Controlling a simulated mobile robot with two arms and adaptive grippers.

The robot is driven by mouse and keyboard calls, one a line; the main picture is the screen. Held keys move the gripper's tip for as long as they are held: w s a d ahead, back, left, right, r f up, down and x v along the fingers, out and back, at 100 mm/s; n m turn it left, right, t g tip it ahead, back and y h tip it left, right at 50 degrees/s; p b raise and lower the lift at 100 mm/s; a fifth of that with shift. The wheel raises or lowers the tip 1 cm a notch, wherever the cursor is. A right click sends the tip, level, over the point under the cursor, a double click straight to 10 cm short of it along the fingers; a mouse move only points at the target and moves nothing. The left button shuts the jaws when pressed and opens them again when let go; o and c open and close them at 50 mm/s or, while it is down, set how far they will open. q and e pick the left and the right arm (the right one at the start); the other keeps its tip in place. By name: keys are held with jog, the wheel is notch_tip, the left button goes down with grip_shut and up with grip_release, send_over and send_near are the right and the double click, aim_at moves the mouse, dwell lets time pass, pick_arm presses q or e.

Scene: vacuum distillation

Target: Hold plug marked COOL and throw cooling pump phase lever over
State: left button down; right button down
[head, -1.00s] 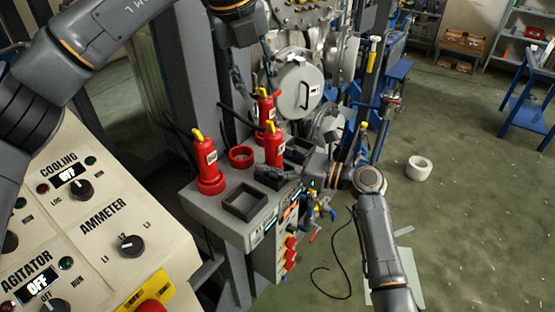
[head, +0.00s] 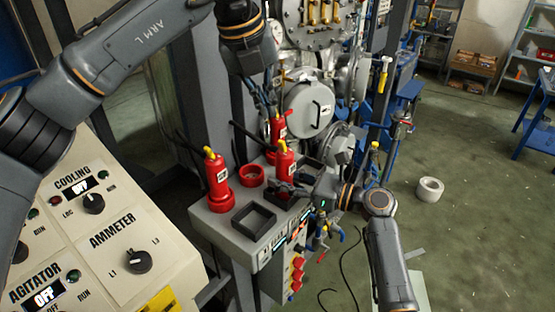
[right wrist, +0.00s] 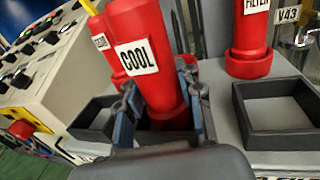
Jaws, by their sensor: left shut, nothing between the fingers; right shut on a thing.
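The red plug marked COOL (right wrist: 140,60) stands upright between the fingers of my right gripper (right wrist: 160,105), which is shut on it. In the head view, the COOL plug (head: 286,160) has a yellow top, and my right gripper (head: 287,190) reaches it from the right. Its lower end is partly hidden by the fingers, so I cannot tell whether it rests on anything. My left gripper (head: 266,103) is shut and empty, pointing down above the plugs at the back. The COOLING panel section (head: 82,190) reads OFF. I cannot make out the phase lever.
A plug marked FILTER (right wrist: 248,30) stands in a red base behind. Another red plug (head: 218,180) stands at the left of the grey console, near an empty red ring (head: 250,175) and a square black tray (head: 253,221). Small valves (head: 325,230) hang at the console's right.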

aim_at(282, 146)
jog(key=shift+a, duration=0.1)
pick_arm(q)
jog(key=s+a+f+m+t+h, duration=0.1)
jog(key=s+a+m, duration=0.3)
jog(key=m, duration=0.5)
jog(key=shift+s+a+f+t, duration=0.35)
jog(key=shift+s+f+t, duration=0.2)
jog(key=shift+s, duration=0.65)
jog(key=w+d+f, duration=0.1)
jog(key=w+f, duration=0.1)
jog(key=w+d+f, duration=0.2)
jog(key=w, duration=0.1)
jog(key=w+d+f, duration=0.2)
jog(key=f, duration=0.1)
jog(key=shift+w+d+f, duration=0.1)
jog(key=shift+w+d, duration=0.15)
